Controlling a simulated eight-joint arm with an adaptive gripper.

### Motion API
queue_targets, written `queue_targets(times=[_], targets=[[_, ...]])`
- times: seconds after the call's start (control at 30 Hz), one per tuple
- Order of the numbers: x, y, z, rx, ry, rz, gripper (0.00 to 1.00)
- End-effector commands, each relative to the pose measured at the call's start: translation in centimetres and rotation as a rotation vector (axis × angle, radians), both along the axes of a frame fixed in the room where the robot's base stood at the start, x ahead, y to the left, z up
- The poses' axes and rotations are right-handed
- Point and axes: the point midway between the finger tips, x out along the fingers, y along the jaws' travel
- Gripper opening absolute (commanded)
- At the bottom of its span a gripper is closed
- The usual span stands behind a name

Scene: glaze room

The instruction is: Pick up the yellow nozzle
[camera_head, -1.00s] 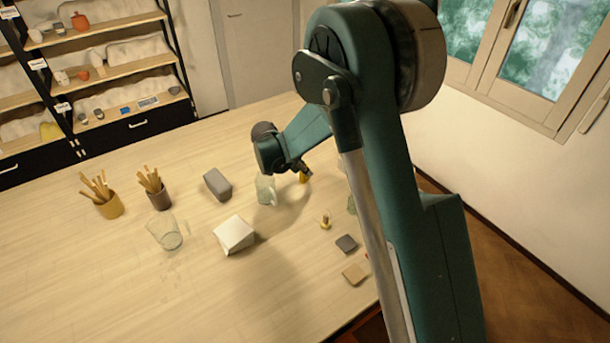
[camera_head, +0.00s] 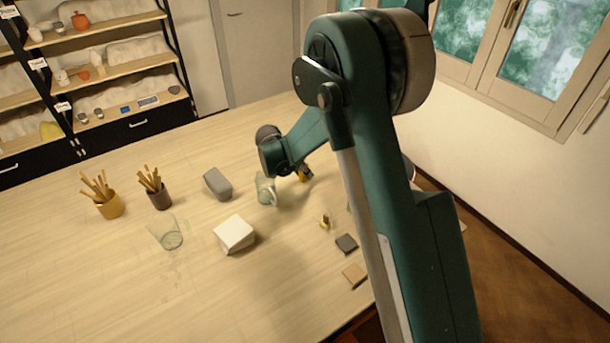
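A small yellow piece with a darker top (camera_head: 325,221) stands on the table right of centre; it looks like a nozzle. Another yellow thing (camera_head: 304,177) shows right at my gripper (camera_head: 305,172), at the far side of the table. I cannot tell which of the two is the yellow nozzle. My gripper is small and dark in this view, up and to the left of the nearer yellow piece and apart from it. Its fingers are too small to show whether they are open or shut on the yellow thing there.
A clear jug (camera_head: 265,190) stands just left of my gripper. A grey block (camera_head: 218,184), a white block (camera_head: 234,234), a glass (camera_head: 168,234) and two tool cups (camera_head: 109,206) (camera_head: 160,199) stand further left. Dark (camera_head: 346,243) and tan tiles (camera_head: 354,274) lie near the front.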

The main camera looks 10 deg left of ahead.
Motion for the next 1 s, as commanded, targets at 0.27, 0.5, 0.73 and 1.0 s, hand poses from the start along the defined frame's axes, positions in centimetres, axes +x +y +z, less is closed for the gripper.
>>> queue_targets(times=[0.27, 0.5, 0.73, 1.0], targets=[[0.0, 0.0, 0.0, 0.0, 0.0, 0.0, 0.07], [0.0, 0.0, 0.2, 0.0, 0.0, 0.0, 0.07], [0.0, 0.0, 1.7, 0.0, 0.0, 0.0, 0.07], [0.0, 0.0, 5.0, 0.0, 0.0, 0.0, 0.07]])
